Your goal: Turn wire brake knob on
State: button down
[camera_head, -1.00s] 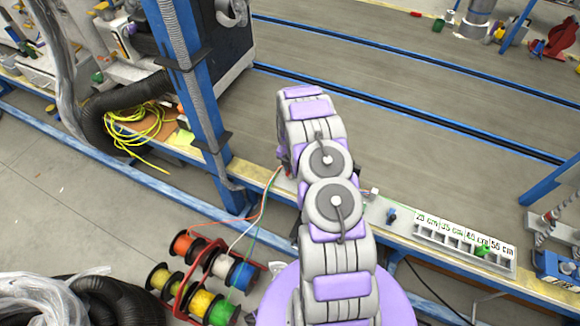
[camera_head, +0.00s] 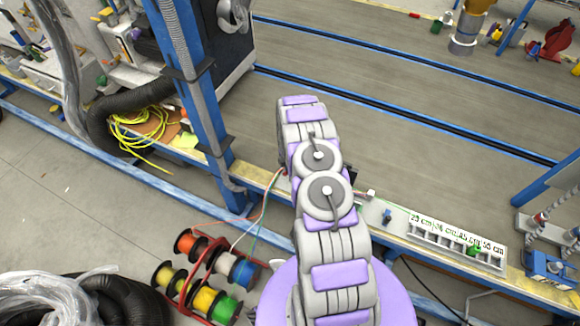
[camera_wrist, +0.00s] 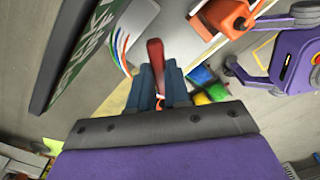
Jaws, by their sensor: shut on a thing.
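In the wrist view my gripper (camera_wrist: 163,82) has its blue fingers closed around a slim red handle (camera_wrist: 155,54), which I take to be the wire brake knob. The red handle sticks out beyond the fingertips. Its base is mostly hidden between the fingers. In the head view my arm covers the gripper and the knob. Several coloured wires (camera_wrist: 121,46) fan out just left of the fingers in the wrist view.
A rack of wire spools (camera_head: 207,274) stands on the floor left of my arm. A slotted block with centimetre labels (camera_head: 455,240) lies on the bench rail to the right. A blue post (camera_head: 195,95) rises left of my arm. An orange part (camera_wrist: 225,15) is near the gripper.

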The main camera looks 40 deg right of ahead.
jog(key=m, duration=0.2)
jog(key=m+p, duration=0.1)
jog(key=m, duration=0.1)
jog(key=shift+w+r+m+p, duration=0.1)
jog(key=shift+w+m+p, duration=0.1)
jog(key=shift+m+p, duration=0.1)
jog(key=m+p, duration=0.1)
jog(key=m, duration=0.3)
jog(key=shift+m, duration=0.9)
jog(key=shift+w, duration=0.1)
jog(key=c, duration=1.1)
grip_release()
notch_tip(320, 180, up, 17)
jog(key=p, duration=0.3)
jog(key=shift+r, duration=0.1)
